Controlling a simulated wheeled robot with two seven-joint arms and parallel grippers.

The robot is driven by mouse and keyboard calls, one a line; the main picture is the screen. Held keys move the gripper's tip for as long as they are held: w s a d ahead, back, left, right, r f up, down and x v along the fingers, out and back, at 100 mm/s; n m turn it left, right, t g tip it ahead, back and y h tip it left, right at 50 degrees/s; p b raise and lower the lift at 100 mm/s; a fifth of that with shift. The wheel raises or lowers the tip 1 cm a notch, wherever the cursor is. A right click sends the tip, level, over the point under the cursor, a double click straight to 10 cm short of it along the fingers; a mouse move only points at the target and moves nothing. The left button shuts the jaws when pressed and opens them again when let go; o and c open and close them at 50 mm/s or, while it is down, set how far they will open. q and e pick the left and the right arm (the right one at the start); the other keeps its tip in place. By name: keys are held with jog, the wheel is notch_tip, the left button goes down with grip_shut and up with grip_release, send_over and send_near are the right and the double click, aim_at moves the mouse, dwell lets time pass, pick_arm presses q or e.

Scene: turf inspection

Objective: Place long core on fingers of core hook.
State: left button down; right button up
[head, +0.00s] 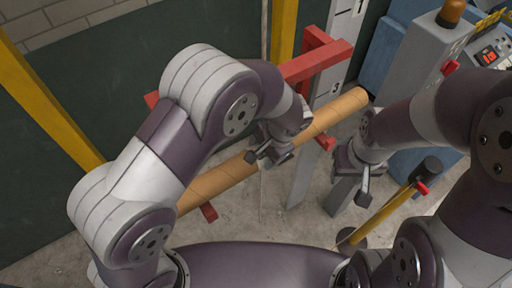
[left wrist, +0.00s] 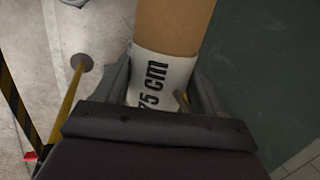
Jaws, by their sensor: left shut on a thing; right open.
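The long core (head: 225,178) is a brown tube lying diagonally across the head view, from lower left to a dark end at upper right. My left gripper (head: 272,152) is shut on it near its middle. In the left wrist view the core (left wrist: 172,28) sits between the fingers (left wrist: 160,95) at a white band marked "75 cm". The red core hook (head: 318,62) stands behind the core, and red finger tips show past its near side. Whether the core touches the fingers cannot be told. My right gripper (head: 352,180) is open and empty, right of the core.
Yellow posts (head: 45,105) and a dark green panel stand at left and behind. A grey cabinet with an amber beacon (head: 452,12) and a control box (head: 490,58) are at upper right. A yellow pole (head: 380,218) with a black top stands near my right arm.

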pick_arm(q)
jog(key=shift+w+a+f, duration=0.25)
jog(key=shift+w+a, duration=0.1)
jog(key=shift+w, duration=0.25)
jog(key=shift+c, duration=0.7)
grip_release()
jog(key=shift+o, duration=0.3)
jog(key=shift+s+d+r, duration=0.1)
jog(key=shift+s+d, duration=0.15)
jog(key=shift+s, duration=0.25)
jog(key=shift+w, duration=0.2)
jog(key=b+v, duration=0.2)
jog(key=v, duration=0.5)
jog(key=shift+s+r, duration=0.1)
jog(key=shift+r, duration=0.1)
pick_arm(e)
jog(key=f, duration=0.2)
jog(key=shift+w+a+f, duration=0.25)
jog(key=shift+w+f, duration=0.05)
jog(key=shift+w, duration=0.1)
